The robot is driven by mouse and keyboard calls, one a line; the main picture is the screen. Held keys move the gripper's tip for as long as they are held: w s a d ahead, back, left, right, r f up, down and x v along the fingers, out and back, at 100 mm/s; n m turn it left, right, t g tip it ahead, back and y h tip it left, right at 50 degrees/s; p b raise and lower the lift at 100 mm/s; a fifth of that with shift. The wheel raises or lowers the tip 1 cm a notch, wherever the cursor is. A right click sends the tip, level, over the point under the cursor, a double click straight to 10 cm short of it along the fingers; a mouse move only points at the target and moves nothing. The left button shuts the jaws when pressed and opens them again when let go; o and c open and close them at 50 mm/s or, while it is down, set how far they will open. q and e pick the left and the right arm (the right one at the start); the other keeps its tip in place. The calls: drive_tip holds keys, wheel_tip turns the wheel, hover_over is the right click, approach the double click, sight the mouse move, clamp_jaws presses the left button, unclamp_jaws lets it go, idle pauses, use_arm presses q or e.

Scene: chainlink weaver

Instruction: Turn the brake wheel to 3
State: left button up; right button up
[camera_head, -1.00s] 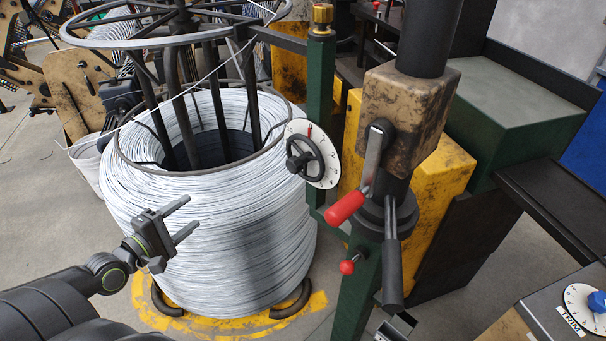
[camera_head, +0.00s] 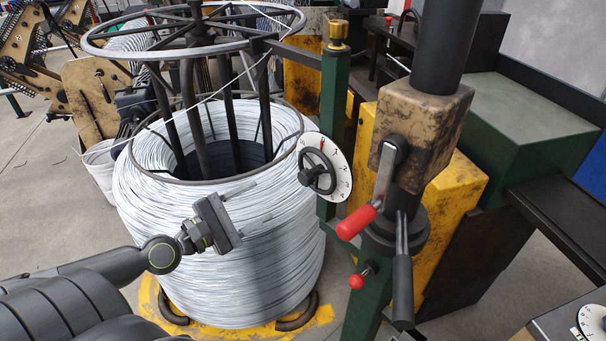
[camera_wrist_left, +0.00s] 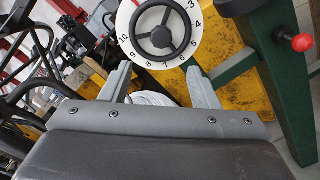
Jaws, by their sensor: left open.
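The brake wheel (camera_head: 318,172) is a dark three-spoked handwheel on a round white dial (camera_head: 342,181), with a red mark near the dial's top. It is fixed beside a green post, at the right of the wire coil. In the left wrist view the wheel (camera_wrist_left: 160,34) is at the top centre, with the dial numbers 3 to 10 around its lower rim. My left gripper (camera_head: 262,201) is open and empty, in front of the coil, left of the wheel and apart from it. Its fingers (camera_wrist_left: 157,70) point toward the wheel. My right gripper does not show.
A large coil of pale wire (camera_head: 225,255) stands left of the wheel, under a ring frame (camera_head: 100,48). The green post (camera_head: 334,95) is close behind the dial. Red-knobbed levers (camera_head: 357,222) stick out at the right. A yellow cabinet (camera_head: 440,205) stands behind them.

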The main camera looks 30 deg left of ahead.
sight(301, 180)
use_arm(q)
drive_tip(key=p+x, duration=0.5)
drive_tip(key=x, duration=0.7)
drive_tip(key=shift+s+p, duration=0.1)
drive_tip(key=shift+p, duration=0.25)
drive_tip(key=shift+w+d, duration=0.25)
drive_tip(key=shift+w, duration=0.4)
drive_tip(key=c, duration=1)
